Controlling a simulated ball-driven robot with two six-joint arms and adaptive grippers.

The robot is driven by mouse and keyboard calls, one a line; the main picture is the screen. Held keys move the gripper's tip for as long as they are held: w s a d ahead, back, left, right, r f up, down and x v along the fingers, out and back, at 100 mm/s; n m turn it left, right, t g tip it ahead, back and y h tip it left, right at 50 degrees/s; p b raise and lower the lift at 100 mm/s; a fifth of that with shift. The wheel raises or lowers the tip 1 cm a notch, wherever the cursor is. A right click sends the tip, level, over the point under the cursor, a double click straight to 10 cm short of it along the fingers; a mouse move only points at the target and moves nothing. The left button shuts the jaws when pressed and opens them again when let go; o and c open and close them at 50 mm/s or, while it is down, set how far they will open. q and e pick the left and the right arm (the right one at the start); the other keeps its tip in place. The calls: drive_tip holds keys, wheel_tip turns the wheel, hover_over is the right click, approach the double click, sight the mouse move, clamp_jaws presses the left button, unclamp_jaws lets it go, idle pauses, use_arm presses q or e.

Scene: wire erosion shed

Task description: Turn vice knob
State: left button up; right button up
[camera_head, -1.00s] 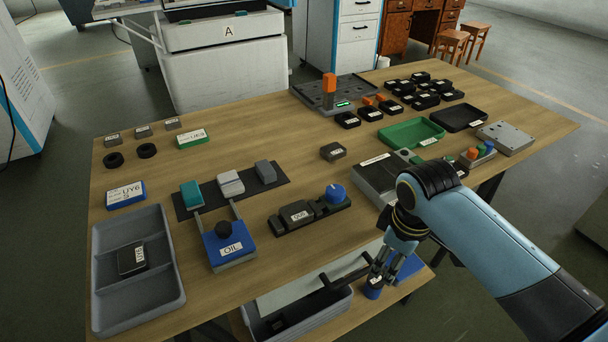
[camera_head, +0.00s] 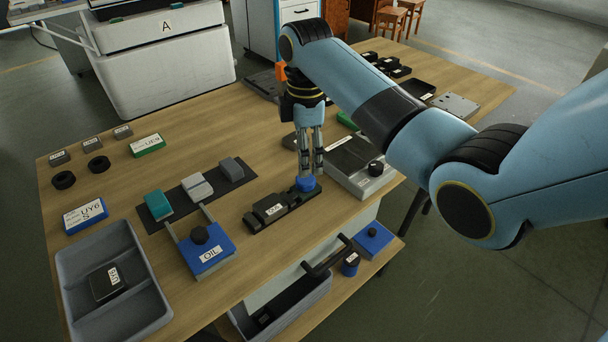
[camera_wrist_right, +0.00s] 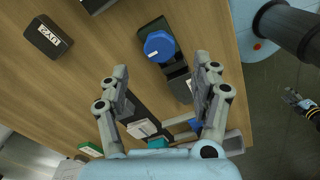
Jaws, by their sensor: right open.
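The vice is a long black block (camera_head: 262,216) with a white label, lying on the wooden table. Its round blue knob (camera_head: 305,184) sits at its right end. My right gripper (camera_head: 309,170) points down over the knob, with its fingertips at or just above it; contact cannot be told. In the right wrist view the gripper (camera_wrist_right: 162,68) is open, its fingers wide apart. My left gripper (camera_wrist_right: 298,100) seems to show small at the right edge.
A blue OIL block (camera_head: 205,250) and a dark strip (camera_head: 238,177) with small blocks stand left of the vice. A grey box with a black knob (camera_head: 375,168) stands close on the right. A grey tray (camera_head: 75,262) is at front left.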

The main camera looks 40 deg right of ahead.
sight(305, 179)
wheel_tip(305, 179, down, 6)
drive_tip(key=shift+f+b, duration=0.25)
drive_tip(key=shift+b, duration=0.1)
